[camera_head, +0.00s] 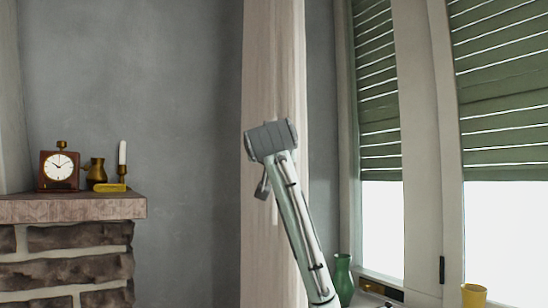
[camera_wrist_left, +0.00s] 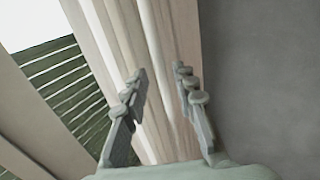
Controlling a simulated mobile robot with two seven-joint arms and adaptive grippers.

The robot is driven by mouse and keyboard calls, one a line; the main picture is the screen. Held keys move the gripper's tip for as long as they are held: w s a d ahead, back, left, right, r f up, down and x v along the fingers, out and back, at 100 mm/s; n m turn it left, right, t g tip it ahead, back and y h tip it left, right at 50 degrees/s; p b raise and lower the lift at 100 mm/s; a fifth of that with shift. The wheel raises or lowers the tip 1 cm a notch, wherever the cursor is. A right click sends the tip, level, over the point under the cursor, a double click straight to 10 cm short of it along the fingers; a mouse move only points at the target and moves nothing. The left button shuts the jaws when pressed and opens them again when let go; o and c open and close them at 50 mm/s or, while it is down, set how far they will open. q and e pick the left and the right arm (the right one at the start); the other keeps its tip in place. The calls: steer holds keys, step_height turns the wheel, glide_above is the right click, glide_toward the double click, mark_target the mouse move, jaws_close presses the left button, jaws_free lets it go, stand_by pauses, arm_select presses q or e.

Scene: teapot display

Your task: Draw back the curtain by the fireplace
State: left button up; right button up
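The curtain (camera_head: 272,60) is a pale, beige, narrow strip hanging in vertical folds between the grey wall and the window. It also shows in the left wrist view (camera_wrist_left: 158,60), running behind and between the fingers. My left gripper (camera_wrist_left: 158,82) is open, its two fingers apart. In the head view its arm rises from the bottom and leans left, with the wrist in front of the curtain. The fingers are mostly hidden there. I cannot tell whether they touch the cloth. The fireplace (camera_head: 65,245) is stone, at the left. My right gripper is not in view.
The mantel (camera_head: 70,208) holds a clock (camera_head: 59,170), a brass jug (camera_head: 96,171) and a candle (camera_head: 122,160). At the right is a window with green blinds (camera_head: 505,100). A green vase (camera_head: 343,277) and a yellow cup (camera_head: 473,296) stand low before it. The grey wall (camera_head: 180,130) is bare.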

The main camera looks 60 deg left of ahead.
arm_select(q)
steer(key=shift+v, duration=1.7)
